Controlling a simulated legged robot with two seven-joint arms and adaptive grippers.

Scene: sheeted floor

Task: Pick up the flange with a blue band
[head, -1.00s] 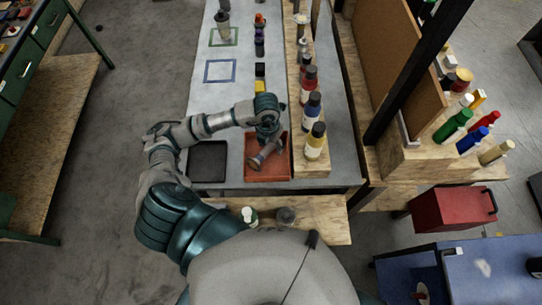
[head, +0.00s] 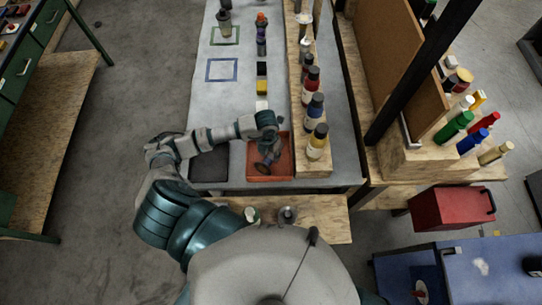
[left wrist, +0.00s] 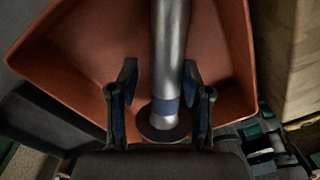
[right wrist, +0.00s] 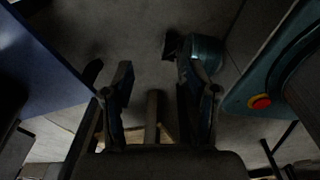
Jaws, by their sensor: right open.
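The flange (left wrist: 168,60) is a silver tube with a blue band (left wrist: 167,104) near a dark round end disc (left wrist: 164,124). It lies in an orange-red bin (left wrist: 85,50). In the head view the flange (head: 264,167) is small and partly covered by my left gripper (head: 268,150). In the left wrist view my left gripper (left wrist: 160,75) is open, one finger on each side of the tube near the band. A gap shows at the left finger; the right finger is close to the tube, contact unclear. My right gripper (right wrist: 157,72) is open and empty, away from the bin.
A dark tray (head: 209,170) stands left of the orange-red bin (head: 284,172). Several bottles (head: 316,142) stand on a wooden ledge at its right. Small blocks (head: 262,88) lie behind it. A red box (head: 452,208) is farther right.

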